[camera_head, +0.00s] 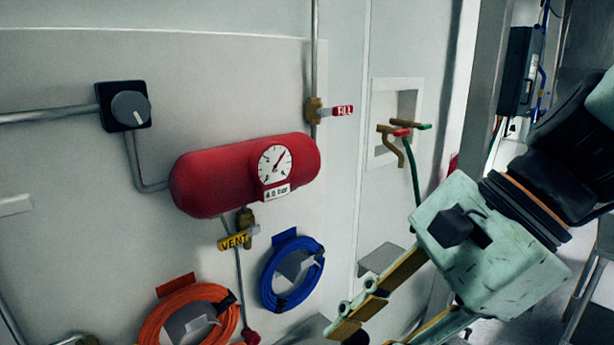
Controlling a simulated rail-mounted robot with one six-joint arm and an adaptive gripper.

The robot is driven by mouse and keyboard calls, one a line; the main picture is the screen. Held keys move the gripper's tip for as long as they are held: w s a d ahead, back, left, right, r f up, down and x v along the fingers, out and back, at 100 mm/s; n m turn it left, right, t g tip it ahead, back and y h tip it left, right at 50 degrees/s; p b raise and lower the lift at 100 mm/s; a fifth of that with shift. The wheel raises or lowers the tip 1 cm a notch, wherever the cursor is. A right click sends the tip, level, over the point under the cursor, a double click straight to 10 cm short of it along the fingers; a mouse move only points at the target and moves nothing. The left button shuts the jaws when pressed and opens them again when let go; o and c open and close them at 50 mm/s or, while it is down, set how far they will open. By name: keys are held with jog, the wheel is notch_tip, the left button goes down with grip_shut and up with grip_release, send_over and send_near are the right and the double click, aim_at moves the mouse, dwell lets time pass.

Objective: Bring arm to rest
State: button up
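My arm comes in from the right edge, with a dark wrist and a pale green, worn gripper body. My gripper (376,334) points down and to the left in front of the wall panel. Its two brass-coloured fingers stand apart with a gap between them, and I see nothing held there. The lower finger is cut off by the bottom edge of the picture, so its tip is hidden.
A red tank (220,178) with a gauge (275,163) hangs on the wall panel. Around it are a knob (130,108), a FILL valve (315,110), a yellow VENT valve (234,240), an orange hose (160,318) and a blue hose (315,272). Brass taps (392,130) sit in a recess.

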jog(key=s+d+f+n+t+h+b, duration=0.1)
jog(key=s+d+f+n+h+b, duration=0.1)
jog(key=d+n, duration=0.5)
jog(key=s+d+f+n+t+h+b, duration=0.2)
jog(key=d+f+n+h+b, duration=0.3)
jog(key=d+n, duration=0.3)
jog(key=shift+s+d+b, duration=0.2)
jog(key=shift+s+b, duration=0.2)
jog(key=shift+f, duration=0.1)
dwell(0.5)
notch_tip(320, 180, down, 13)
jog(key=b, duration=1.3)
notch_tip(320, 180, up, 36)
jog(key=p, duration=3.5)
jog(key=shift+p, duration=0.4)
